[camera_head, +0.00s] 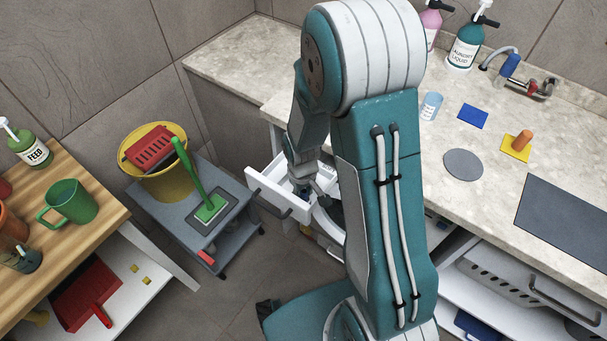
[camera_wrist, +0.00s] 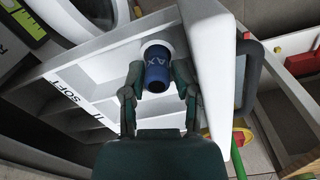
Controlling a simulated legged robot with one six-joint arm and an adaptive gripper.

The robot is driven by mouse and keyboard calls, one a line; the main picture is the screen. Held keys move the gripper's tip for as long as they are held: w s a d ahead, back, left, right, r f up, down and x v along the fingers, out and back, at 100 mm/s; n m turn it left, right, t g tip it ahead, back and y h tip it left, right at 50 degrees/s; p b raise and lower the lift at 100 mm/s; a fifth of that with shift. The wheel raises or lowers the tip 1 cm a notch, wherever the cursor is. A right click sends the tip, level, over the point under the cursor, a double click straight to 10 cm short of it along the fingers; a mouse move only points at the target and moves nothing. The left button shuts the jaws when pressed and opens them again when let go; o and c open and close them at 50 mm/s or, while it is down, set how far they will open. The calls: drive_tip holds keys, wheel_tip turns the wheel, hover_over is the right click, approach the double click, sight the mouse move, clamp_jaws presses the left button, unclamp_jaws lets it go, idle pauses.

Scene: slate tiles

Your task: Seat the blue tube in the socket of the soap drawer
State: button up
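The soap drawer (camera_wrist: 100,62) is pulled open, a white tray with several compartments and a "SOFT" label in the wrist view; it also shows in the head view (camera_head: 270,201). The blue tube (camera_wrist: 157,68), lettered "AX", is in the drawer near its front panel. A white ring, the socket (camera_wrist: 153,45), surrounds the tube's far end; how deep the tube sits in it I cannot tell. My gripper (camera_wrist: 158,76) has a finger on each side of the tube and appears shut on it. In the head view my gripper (camera_head: 301,187) is over the drawer, the tube mostly hidden.
A grey cart (camera_head: 188,237) with a green-handled scrubber stands left of the drawer, near a yellow bucket (camera_head: 168,183). The counter (camera_head: 415,165) behind the arm holds bottles, a cup and flat pads. A wooden table (camera_head: 97,190) stands at far left.

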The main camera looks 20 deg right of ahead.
drive_tip(key=r, duration=1)
drive_tip(key=shift+w+d, duration=0.15)
drive_tip(key=shift+d, duration=0.05)
drive_tip(key=r, duration=0.2)
wheel_tip(320, 180, up, 11)
drive_tip(key=m+t, duration=0.2)
drive_tip(key=t, duration=0.1)
hover_over(304, 191)
drive_tip(key=s, duration=0.5)
drive_tip(key=s+r+m+t, duration=0.1)
drive_tip(key=s+r+t, duration=0.1)
drive_tip(key=s+r, duration=0.5)
drive_tip(key=shift+s+r+m+t, duration=0.2)
drive_tip(key=shift+s+m+t, duration=0.15)
drive_tip(key=shift+s, duration=0.8)
drive_tip(key=shift+d, duration=0.1)
